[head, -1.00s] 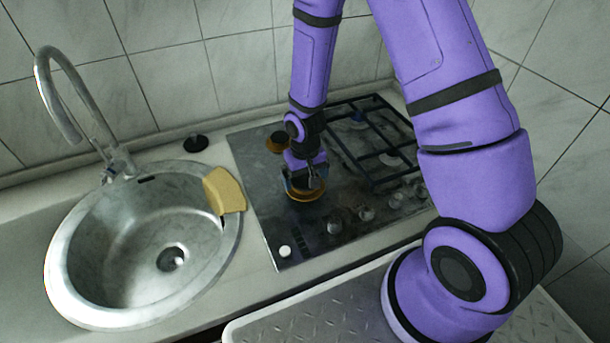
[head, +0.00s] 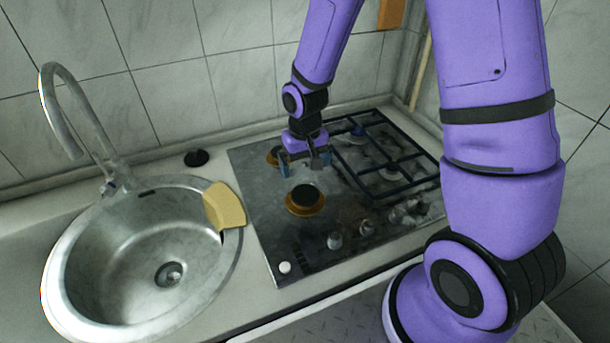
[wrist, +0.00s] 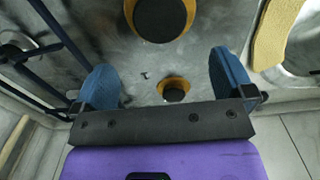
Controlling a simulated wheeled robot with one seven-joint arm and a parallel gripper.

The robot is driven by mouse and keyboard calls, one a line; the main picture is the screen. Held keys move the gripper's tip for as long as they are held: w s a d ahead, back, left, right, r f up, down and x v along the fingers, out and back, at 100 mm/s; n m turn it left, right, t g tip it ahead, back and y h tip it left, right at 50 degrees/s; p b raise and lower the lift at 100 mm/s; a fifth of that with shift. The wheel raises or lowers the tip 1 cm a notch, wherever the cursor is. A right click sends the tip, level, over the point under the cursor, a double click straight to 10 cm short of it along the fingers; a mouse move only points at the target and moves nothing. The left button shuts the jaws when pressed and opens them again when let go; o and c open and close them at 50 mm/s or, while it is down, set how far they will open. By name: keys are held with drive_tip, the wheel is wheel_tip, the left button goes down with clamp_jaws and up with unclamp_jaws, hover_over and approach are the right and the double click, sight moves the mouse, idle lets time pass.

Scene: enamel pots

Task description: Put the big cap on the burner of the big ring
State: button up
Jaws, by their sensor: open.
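The big cap (head: 306,195) is a black disc lying on the burner inside the big orange ring (head: 291,209) at the front left of the hob. It looks flat and roughly centred there. In the wrist view the big cap (wrist: 158,18) and part of the big ring (wrist: 190,12) show at the top edge. My gripper (head: 306,165) is open and empty, above and behind the big cap, apart from it. In the wrist view its two blue fingers are wide apart, with nothing between the tips (wrist: 166,80).
A smaller orange ring (head: 272,155) with a black cap (wrist: 174,96) lies at the back left. Black grates (head: 385,160) cover the hob's right side; knobs (head: 366,228) line its front. A yellow cloth (head: 224,206) lies on the sink rim (head: 62,260). A black round object (head: 196,158) sits behind.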

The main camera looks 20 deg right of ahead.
drive_tip(key=s+d+r+t, duration=0.1)
drive_tip(key=s+d+r, duration=0.15)
drive_tip(key=r, duration=0.75)
drive_tip(key=s+d+r+t, duration=0.1)
drive_tip(key=s+r, duration=0.2)
drive_tip(key=r, duration=0.6)
drive_tip(key=s+d+r+t, duration=0.3)
drive_tip(key=s+r, duration=0.9)
drive_tip(key=s, duration=0.3)
drive_tip(key=shift+s+d, duration=0.2)
drive_tip(key=shift+s, duration=0.1)
